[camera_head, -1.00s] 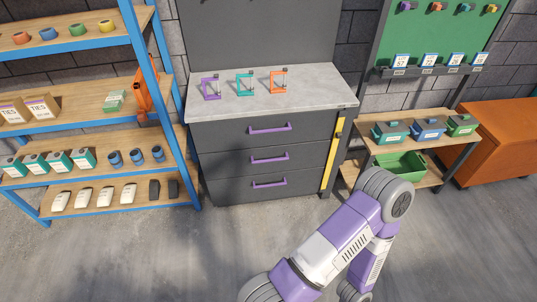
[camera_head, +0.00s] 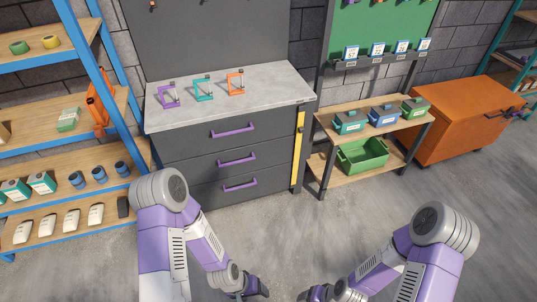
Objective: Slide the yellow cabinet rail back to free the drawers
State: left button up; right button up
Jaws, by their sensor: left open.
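The yellow rail (camera_head: 297,152) stands upright along the right front edge of the dark grey cabinet (camera_head: 190,150). The cabinet has three drawers with purple handles, the top (camera_head: 233,131), middle (camera_head: 237,160) and bottom (camera_head: 240,185), and all look shut. My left gripper (camera_head: 254,291) is low at the bottom edge, in front of the cabinet and well apart from the rail. It is open and partly cut off. My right gripper (camera_head: 316,293) is at the bottom edge to its right, mostly cut off, so its jaws cannot be made out. Neither gripper touches the cabinet.
Purple, teal and orange clamps (camera_head: 203,90) stand on the cabinet top. A blue-framed shelf (camera_head: 105,112) is close on the left. A low wooden bench (camera_head: 375,130) with boxes and a green bin (camera_head: 362,155), then an orange cabinet (camera_head: 460,120), stand right. The floor in front is clear.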

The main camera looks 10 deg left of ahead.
aim_at(301, 110)
jog(key=u, duration=0.25)
jog(key=i, duration=1.95)
jog(key=u, duration=0.5)
